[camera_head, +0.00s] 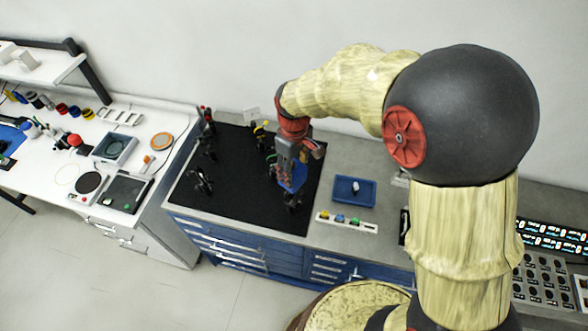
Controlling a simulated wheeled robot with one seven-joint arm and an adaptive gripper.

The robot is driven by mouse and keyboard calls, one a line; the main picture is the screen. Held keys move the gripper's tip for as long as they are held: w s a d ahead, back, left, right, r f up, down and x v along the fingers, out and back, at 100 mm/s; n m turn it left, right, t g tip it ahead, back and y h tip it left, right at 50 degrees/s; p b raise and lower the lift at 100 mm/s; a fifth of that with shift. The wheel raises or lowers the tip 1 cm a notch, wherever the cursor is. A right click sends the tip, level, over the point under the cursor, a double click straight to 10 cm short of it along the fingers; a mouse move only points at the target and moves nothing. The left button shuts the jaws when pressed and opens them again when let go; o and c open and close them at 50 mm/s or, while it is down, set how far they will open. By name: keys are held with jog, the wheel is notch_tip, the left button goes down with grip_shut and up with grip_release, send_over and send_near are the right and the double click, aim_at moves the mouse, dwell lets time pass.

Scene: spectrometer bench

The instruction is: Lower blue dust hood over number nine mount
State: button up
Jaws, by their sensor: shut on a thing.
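My gripper (289,163) points down over the right part of the black breadboard (235,190) and is shut on the blue dust hood (294,179). The hood is partly hidden by the gripper. A small dark mount (293,204) shows just below the hood; I cannot tell whether they touch. Other dark mounts stand on the board: one at the front left (203,182), one at the back left with a red top (207,120), and one at the back with a yellow part (261,133). No mount numbers are legible, so I cannot tell which is number nine.
A blue tray (366,203) with a small white item lies right of the board. A white strip (347,223) holding several coloured caps lies in front of it. A cluttered white bench (150,190) stands at left. The board's front middle is clear.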

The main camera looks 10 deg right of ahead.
jog(key=shift+f, duration=0.1)
jog(key=shift+f+b, duration=1.6)
jog(key=shift+f, duration=0.7)
jog(key=shift+f, duration=0.25)
jog(key=shift+f+b, duration=0.35)
notch_tip(320, 180, down, 7)
jog(key=b, duration=0.4)
jog(key=shift+f+b, duration=0.15)
jog(key=shift+b, duration=0.15)
dwell(2.3)
jog(key=o, duration=1.1)
jog(key=shift+o, duration=0.2)
